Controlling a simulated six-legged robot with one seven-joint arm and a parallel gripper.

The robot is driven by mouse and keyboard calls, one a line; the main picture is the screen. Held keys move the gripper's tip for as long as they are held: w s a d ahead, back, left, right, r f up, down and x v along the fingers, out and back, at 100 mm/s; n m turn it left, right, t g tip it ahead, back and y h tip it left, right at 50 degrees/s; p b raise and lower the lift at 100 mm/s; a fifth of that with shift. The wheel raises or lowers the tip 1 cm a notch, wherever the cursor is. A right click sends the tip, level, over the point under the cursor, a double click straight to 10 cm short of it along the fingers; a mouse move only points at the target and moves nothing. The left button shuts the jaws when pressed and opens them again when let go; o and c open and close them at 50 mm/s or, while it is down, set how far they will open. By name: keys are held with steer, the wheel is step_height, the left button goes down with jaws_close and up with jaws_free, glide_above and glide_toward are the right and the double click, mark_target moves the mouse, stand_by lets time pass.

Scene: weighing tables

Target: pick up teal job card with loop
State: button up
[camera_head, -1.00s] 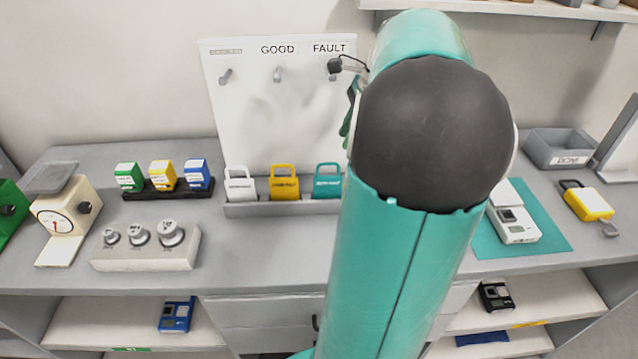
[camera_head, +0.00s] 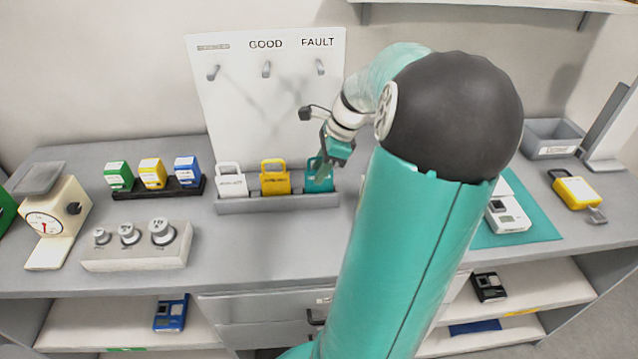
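The teal job card (camera_head: 316,184) with a loop at its top stands upright in the right slot of the grey card rack (camera_head: 262,205). A white card (camera_head: 231,184) and a yellow card (camera_head: 275,183), both with loops, stand to its left in the same rack. My gripper (camera_head: 326,165) reaches down from above onto the teal card and hides most of its loop. The fingers are small and overlap the card, so I cannot tell whether they are open, shut, or touching the loop.
Behind the rack stands a white board (camera_head: 265,100) with hooks marked GOOD and FAULT. Left are a weight block (camera_head: 135,255), a dial scale (camera_head: 58,215) and small colored boxes. A digital scale (camera_head: 508,214) sits on a teal mat (camera_head: 540,225) right of my arm.

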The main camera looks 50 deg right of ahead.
steer(key=shift+w+a+f, duration=0.15)
steer(key=shift+w+f, duration=0.05)
steer(key=shift+f, duration=0.3)
steer(key=shift+c, duration=0.2)
jaws_close()
steer(key=shift+r, duration=0.15)
